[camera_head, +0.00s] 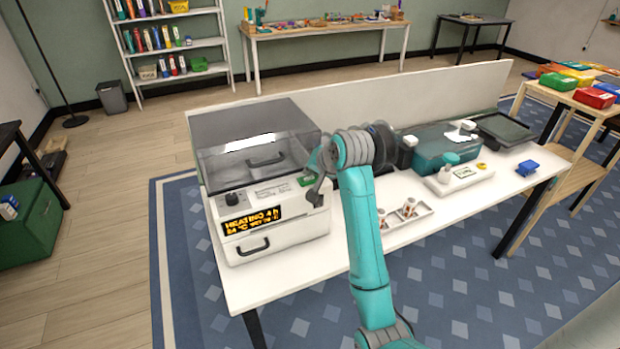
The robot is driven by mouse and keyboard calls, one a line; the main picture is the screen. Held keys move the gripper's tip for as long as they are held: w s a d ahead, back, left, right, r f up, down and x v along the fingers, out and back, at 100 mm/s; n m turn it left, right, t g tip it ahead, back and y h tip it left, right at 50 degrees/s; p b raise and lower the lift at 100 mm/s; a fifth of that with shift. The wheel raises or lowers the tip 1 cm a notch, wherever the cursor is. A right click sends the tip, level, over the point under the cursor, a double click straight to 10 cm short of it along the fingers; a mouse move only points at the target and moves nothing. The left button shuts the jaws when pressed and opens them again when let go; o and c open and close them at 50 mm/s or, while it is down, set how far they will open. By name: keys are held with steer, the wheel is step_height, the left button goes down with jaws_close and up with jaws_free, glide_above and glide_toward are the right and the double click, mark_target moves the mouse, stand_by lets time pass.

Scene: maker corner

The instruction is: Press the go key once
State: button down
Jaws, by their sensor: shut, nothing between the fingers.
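A white machine (285,240) with a dark lid (250,122) stands at the left end of the white table. Its amber display (250,220) reads "HEATING 4 h", with a smaller, hard-to-read line below. A dark knob (231,198) sits above the display. A small green patch (306,180) at the right of the front panel may be the go key; its label is not readable. My gripper (317,198) is shut and empty at the panel's right side, right beside the green patch and partly covering that area. I cannot tell whether it touches the key.
A small white tray with cups (420,214), a white device with a display (459,177) and a teal box (428,150) stand to the right of my arm. A blue block (527,168) lies farther right. A low pale panel (430,95) runs along the table's back.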

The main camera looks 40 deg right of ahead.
mark_target(311, 180)
steer(key=shift+r, duration=3)
